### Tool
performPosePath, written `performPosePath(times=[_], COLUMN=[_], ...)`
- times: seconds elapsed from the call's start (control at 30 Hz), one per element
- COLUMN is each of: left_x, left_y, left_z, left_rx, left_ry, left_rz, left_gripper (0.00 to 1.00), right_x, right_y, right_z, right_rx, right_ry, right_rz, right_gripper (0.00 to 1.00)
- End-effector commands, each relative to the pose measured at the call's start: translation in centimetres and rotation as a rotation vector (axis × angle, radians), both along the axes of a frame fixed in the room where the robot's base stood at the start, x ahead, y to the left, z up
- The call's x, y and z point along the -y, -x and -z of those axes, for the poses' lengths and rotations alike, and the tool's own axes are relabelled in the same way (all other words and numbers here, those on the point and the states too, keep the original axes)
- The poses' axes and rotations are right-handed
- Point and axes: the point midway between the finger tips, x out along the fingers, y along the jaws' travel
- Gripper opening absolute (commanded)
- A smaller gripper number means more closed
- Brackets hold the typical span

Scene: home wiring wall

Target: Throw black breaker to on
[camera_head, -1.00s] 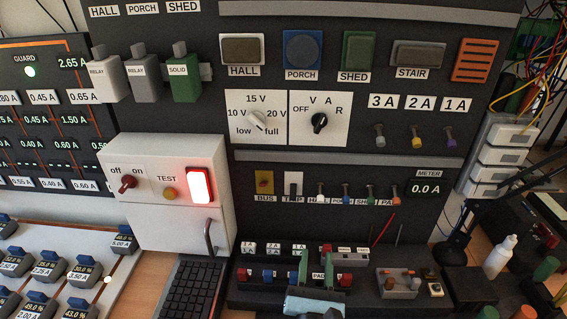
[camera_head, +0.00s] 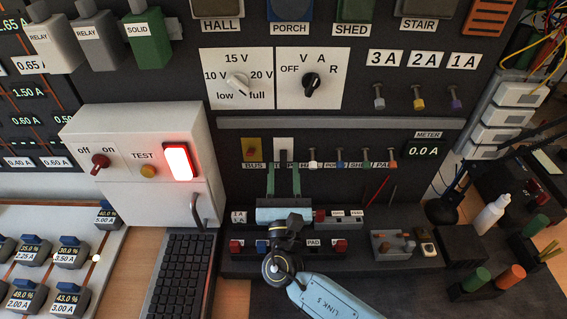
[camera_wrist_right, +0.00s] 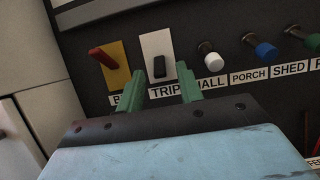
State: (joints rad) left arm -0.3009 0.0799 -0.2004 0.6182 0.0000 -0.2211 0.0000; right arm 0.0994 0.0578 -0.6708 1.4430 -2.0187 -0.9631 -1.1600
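The black breaker (camera_wrist_right: 158,69) is a short black lever on a white plate (camera_wrist_right: 157,44) above the TRIP label. In the right wrist view it sits low on its plate and points down. In the head view the white plate (camera_head: 284,146) shows above my fingers, with its lower part hidden. My right gripper (camera_head: 283,172) has its green fingers apart, just below the plate. In the right wrist view the right gripper (camera_wrist_right: 161,82) has one fingertip on each side of the black lever, with nothing held. I cannot tell whether they touch the panel. My left gripper is not in view.
The red BUS lever (camera_wrist_right: 103,58) on a yellow plate is close at the left. The white HALL knob (camera_wrist_right: 211,57) is close at the right, then the blue PORCH knob (camera_wrist_right: 264,48). A white box (camera_head: 147,140) with a lit red lamp stands left. A terminal bench lies below my gripper.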

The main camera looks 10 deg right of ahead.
Motion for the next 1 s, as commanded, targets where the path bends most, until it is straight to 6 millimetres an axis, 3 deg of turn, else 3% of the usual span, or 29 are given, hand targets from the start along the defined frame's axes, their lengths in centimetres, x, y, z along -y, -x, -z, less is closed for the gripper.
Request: performPosePath(times=[0.2, 0.5, 0.77, 1.0], left_x=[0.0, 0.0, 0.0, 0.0], left_y=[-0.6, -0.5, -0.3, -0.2], left_z=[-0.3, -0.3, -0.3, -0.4], left_rx=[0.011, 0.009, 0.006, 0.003], left_ry=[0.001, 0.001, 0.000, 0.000], left_rz=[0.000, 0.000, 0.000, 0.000], left_gripper=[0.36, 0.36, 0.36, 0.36], right_x=[0.3, 0.4, 0.4, 0.4], right_y=[-1.7, -1.8, -1.8, -1.8], right_z=[-0.7, -0.7, -0.7, -0.8], right_rx=[0.000, -0.001, 0.000, -0.005], right_ry=[0.000, -0.001, 0.000, -0.001], right_rz=[0.001, 0.000, 0.001, 0.000], right_gripper=[0.36, 0.36, 0.02, 0.00])
